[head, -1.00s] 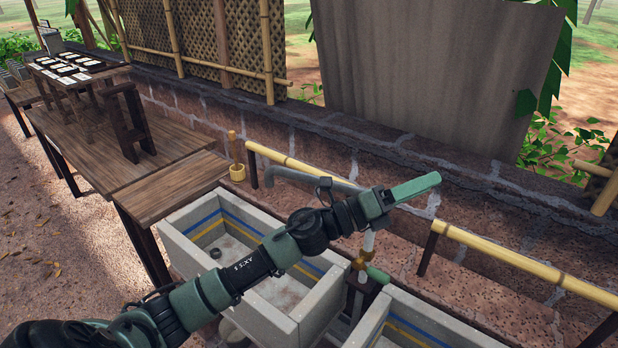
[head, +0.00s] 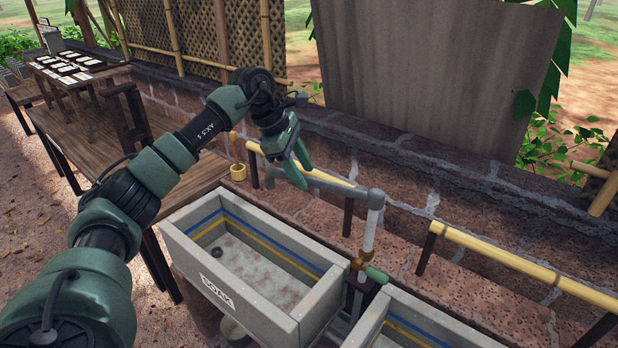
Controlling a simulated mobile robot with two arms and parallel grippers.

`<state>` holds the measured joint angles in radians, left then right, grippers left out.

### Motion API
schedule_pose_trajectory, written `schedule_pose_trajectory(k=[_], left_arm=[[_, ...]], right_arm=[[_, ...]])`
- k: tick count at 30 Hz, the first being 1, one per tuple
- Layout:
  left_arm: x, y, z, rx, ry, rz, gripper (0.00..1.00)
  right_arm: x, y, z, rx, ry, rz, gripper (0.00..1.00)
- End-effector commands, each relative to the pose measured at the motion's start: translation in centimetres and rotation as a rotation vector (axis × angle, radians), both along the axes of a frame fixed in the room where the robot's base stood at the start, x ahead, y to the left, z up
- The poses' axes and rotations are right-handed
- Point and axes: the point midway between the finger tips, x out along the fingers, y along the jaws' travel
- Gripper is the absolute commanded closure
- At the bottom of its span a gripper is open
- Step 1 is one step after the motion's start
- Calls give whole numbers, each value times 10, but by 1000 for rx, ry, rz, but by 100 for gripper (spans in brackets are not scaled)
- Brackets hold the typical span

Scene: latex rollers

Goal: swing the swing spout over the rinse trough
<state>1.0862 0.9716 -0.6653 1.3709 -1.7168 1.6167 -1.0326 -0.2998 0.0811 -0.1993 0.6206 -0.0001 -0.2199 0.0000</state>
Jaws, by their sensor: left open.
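The swing spout (head: 340,189) is a grey pipe on top of an upright standpipe (head: 369,230) with a brass fitting, between the two troughs. It points left, along the back of the left trough (head: 217,293), which is marked SOAK. The other trough (head: 368,326) is at the bottom right, partly cut off, and no label on it shows. I take it as the rinse trough. My left gripper (head: 306,178) is open, its fingers pointing down at the free end of the spout and covering part of it. I cannot tell whether they touch. My right gripper is not in view.
A bamboo rail (head: 520,265) and a brick wall (head: 400,170) run behind the troughs. A wooden ladle (head: 237,172) hangs left of the spout. A wooden table (head: 85,140) stands at the left. The space above both troughs is clear.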

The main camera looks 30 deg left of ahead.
Motion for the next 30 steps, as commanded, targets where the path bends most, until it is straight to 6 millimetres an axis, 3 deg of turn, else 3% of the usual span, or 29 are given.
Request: schedule_pose_trajectory(k=[7,17,22,30], left_arm=[[9,-10,-27,-1,1,-1,56],[11,-12,-34,-2,-1,0,56],[11,-12,-33,-3,-2,0,98],[11,-12,-33,-3,-2,0,100]], right_arm=[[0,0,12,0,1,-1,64],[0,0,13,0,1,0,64],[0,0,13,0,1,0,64],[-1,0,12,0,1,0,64]])
